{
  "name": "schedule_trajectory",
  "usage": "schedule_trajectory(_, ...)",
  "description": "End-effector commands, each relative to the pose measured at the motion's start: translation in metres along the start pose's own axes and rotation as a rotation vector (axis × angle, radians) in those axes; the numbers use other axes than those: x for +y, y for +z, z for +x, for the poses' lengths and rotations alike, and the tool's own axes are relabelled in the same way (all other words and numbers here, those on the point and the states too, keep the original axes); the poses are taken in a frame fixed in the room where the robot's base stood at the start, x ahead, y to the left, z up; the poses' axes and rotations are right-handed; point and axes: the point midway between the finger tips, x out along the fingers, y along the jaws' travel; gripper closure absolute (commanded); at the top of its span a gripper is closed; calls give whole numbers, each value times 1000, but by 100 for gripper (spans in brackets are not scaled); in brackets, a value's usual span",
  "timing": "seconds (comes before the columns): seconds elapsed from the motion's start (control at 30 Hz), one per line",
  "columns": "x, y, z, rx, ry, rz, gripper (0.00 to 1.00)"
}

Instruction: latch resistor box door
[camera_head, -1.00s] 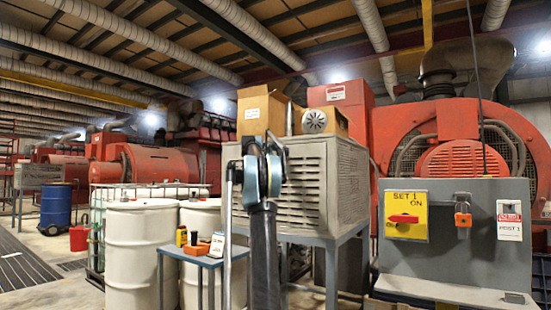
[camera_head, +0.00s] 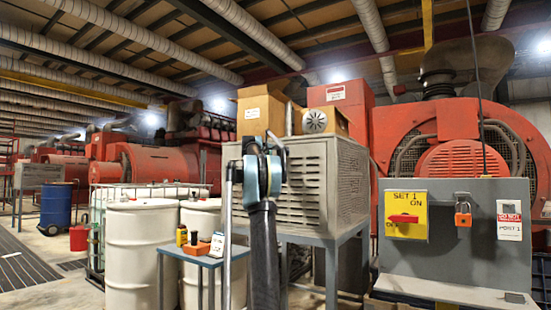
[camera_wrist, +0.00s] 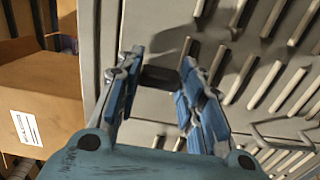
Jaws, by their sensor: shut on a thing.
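The resistor box (camera_head: 345,185) is a grey louvred metal box on a blue-grey stand, in the middle of the head view. Its slotted front door (camera_head: 305,190) is partly hidden behind my arm. In the wrist view the door's pale panel (camera_wrist: 280,38) fills the middle and right. My gripper (camera_wrist: 160,78), with blue finger pads, is at the panel. Its fingers are shut on a small dark latch handle (camera_wrist: 160,77) between the tips. In the head view my gripper (camera_head: 262,145) is at the box's upper left front; its fingertips are hard to make out.
Cardboard boxes (camera_head: 262,112) sit on top of the box. A small table (camera_head: 200,258) with tools and white drums (camera_head: 133,255) stand left. A grey panel (camera_head: 470,255) with a yellow switch plate (camera_head: 407,212) and orange padlock (camera_head: 463,215) stands right.

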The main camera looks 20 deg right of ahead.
Motion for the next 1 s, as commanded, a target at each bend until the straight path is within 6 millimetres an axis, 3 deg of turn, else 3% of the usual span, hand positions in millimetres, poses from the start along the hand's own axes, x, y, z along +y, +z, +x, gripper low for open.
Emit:
schedule_trajectory(0.07,-2,3,2,-7,-3,4,89)
schedule_trajectory(0.1,-2,3,2,-7,-3,4,63)
schedule_trajectory(0.2,-2,2,1,-6,-3,3,45)
schedule_trajectory(0.67,0,0,-7,-1,-1,0,45)
schedule_trajectory(1.0,-1,0,-59,0,-1,0,45)
